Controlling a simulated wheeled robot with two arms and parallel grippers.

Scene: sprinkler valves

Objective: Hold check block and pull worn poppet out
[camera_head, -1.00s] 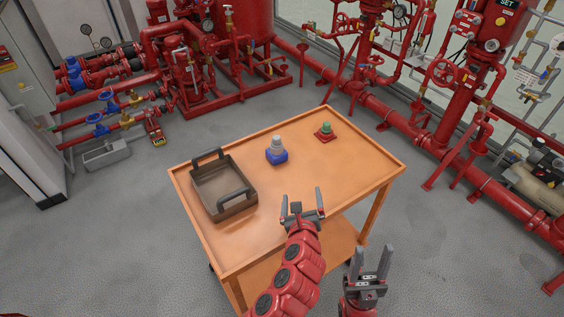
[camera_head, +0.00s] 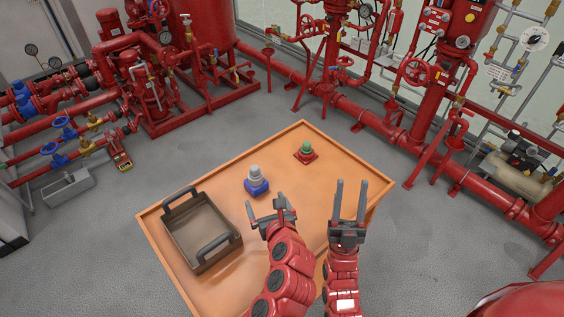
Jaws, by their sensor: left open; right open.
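A blue block with a grey stepped piece standing in its top (camera_head: 256,181) sits on the orange table. A red block with a green piece on top (camera_head: 306,153) sits farther back to its right. I cannot tell from looks alone which is the check block with the worn poppet. My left gripper (camera_head: 268,210) is open and empty, just nearer to me than the blue block and apart from it. My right gripper (camera_head: 350,195) is open, fingers pointing away from me, over the table's right part, nearer than the red block. Both blocks are upright and unheld.
A brown tray with two dark handles (camera_head: 202,238) stands at the table's left and looks empty. The orange tabletop (camera_head: 225,180) is clear between the tray and the blocks. Red pipework (camera_head: 390,125) stands beyond the table, with bare grey floor between.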

